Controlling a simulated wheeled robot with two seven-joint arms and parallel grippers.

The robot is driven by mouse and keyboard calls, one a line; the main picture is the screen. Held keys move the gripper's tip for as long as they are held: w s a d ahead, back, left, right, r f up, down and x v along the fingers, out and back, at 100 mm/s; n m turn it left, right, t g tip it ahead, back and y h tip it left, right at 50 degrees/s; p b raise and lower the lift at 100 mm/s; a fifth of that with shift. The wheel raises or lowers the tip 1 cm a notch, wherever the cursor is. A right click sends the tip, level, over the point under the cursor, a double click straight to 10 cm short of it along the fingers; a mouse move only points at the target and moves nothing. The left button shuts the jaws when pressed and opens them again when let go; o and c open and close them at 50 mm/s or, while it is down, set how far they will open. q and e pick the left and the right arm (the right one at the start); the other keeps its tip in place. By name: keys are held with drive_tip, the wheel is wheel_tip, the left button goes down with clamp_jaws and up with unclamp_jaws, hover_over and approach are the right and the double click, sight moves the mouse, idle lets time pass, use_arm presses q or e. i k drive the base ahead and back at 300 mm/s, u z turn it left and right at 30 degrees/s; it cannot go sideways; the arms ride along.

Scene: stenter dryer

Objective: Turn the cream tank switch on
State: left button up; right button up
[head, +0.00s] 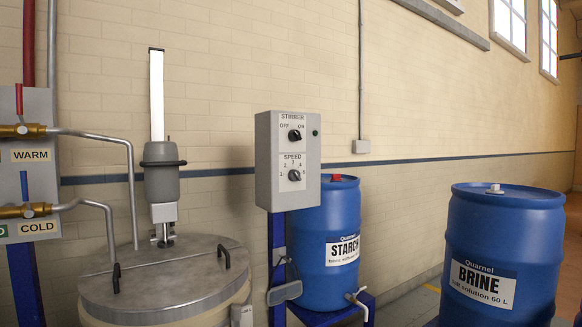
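A grey control box (288,160) stands on a blue post in the middle of the head view. Its upper black knob (294,135) is labelled STIRRER, with OFF at left and ON at right; its pointer is too small to read surely. A lower black knob (294,175) is labelled SPEED with numbers around it. A small dark round lamp or button (315,133) is on the box's right side. The cream tank (170,318) with a grey lid (165,275) and stirrer motor (162,182) stands left of the box. Neither of my grippers is in view.
A blue STARCH drum (330,225) with a tap stands behind the box, and a blue BRINE drum (500,245) stands at right. WARM and COLD valves (25,130) with bent pipes are at far left. Floor shows between the drums.

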sight(293, 136)
drive_tip(key=z, duration=0.55)
drive_tip(key=k, duration=0.65)
drive_tip(key=z, duration=0.7)
drive_tip(key=i, duration=1.5)
drive_tip(key=u, duration=0.65)
